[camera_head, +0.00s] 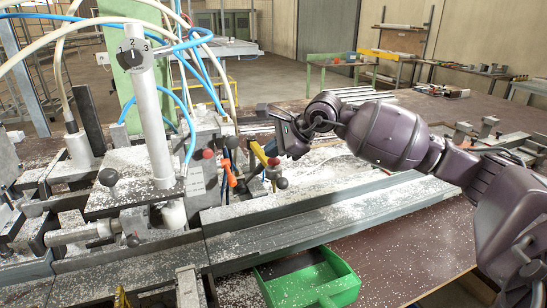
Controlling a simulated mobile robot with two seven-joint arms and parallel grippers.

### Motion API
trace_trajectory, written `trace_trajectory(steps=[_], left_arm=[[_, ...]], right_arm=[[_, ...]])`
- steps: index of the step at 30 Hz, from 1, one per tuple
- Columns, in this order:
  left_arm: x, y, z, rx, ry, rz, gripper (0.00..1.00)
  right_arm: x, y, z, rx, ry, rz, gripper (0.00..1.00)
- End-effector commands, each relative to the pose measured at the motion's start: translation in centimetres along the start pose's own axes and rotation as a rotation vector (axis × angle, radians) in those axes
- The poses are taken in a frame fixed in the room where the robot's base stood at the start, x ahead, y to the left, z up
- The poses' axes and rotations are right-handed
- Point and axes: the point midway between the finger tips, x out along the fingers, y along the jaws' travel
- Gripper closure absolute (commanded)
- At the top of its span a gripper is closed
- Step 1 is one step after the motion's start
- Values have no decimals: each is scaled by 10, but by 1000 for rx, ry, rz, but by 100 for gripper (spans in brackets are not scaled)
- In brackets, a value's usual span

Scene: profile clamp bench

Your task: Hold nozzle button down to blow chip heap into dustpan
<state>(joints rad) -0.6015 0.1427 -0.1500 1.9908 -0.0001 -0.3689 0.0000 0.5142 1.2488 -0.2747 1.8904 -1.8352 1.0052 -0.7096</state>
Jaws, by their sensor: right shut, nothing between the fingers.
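The green dustpan (336,284) stands below the front edge of the clamp bench, at the bottom centre. White chips (318,180) are scattered thickly on the bench around the grey metal rail (300,212). An orange piece with a blue part (230,172) hangs beside the clamp post; I cannot tell if it is the nozzle, and no button can be made out. My right gripper (279,139) is shut and empty, above the bench just right of the clamp fittings. Its fingertips are hard to make out against the clutter. My left gripper is not in view.
A grey post with a numbered dial (134,58) and looping blue and white hoses (206,75) crowd the left. Ball-ended levers (281,183) stand close below my right gripper. The brown tabletop (415,240) at front right is mostly clear.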

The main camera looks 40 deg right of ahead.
Motion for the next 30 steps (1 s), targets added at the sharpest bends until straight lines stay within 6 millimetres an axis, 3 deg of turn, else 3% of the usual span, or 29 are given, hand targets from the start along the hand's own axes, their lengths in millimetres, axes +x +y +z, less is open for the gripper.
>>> trace_trajectory(steps=[30], left_arm=[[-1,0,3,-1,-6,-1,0]], right_arm=[[1,2,-1,2,2,4,100]])
